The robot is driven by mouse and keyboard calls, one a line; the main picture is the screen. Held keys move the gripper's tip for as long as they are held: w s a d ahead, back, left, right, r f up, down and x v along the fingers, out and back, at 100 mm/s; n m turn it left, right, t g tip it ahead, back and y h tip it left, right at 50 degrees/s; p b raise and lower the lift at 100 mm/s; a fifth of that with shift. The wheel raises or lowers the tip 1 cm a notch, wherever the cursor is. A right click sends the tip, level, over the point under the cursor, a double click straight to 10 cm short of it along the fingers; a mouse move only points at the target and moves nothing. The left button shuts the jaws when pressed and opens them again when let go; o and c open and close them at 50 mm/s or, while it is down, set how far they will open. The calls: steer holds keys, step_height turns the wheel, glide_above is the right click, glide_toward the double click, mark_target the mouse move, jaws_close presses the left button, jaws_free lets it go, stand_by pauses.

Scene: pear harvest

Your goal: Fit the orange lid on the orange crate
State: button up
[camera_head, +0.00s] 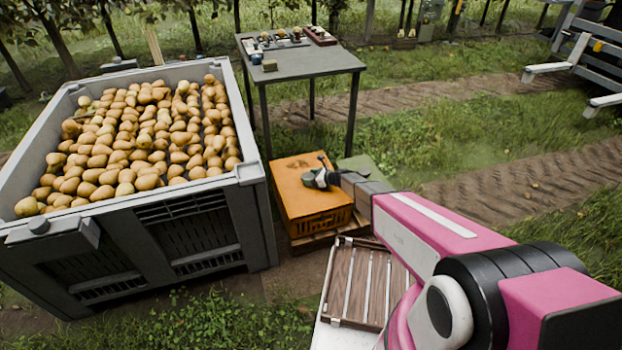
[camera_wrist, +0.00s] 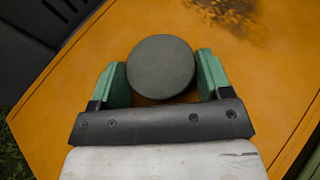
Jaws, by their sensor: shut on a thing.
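The orange lid (camera_head: 296,182) lies over the top of the orange crate (camera_head: 322,222), beside the big grey bin. I cannot tell whether the lid is fully seated all round. In the wrist view the lid (camera_wrist: 75,100) fills most of the picture, with a dark round knob (camera_wrist: 160,68) on top. My gripper (camera_wrist: 161,66) has its green fingers on both sides of the knob and is shut on it. In the head view my gripper (camera_head: 318,178) is over the lid, and it hides the knob there.
A grey bin (camera_head: 252,172) full of pears stands at the left. A grey table (camera_head: 318,66) with small items is behind the crate. A slatted wooden piece (camera_head: 350,285) lies in front of the crate. Grass is open at the right.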

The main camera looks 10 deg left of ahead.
steer(key=shift+f, duration=0.6)
stand_by(0.5)
steer(key=o, duration=0.8)
steer(key=shift+d, duration=0.1)
steer(key=shift+v, duration=5.4)
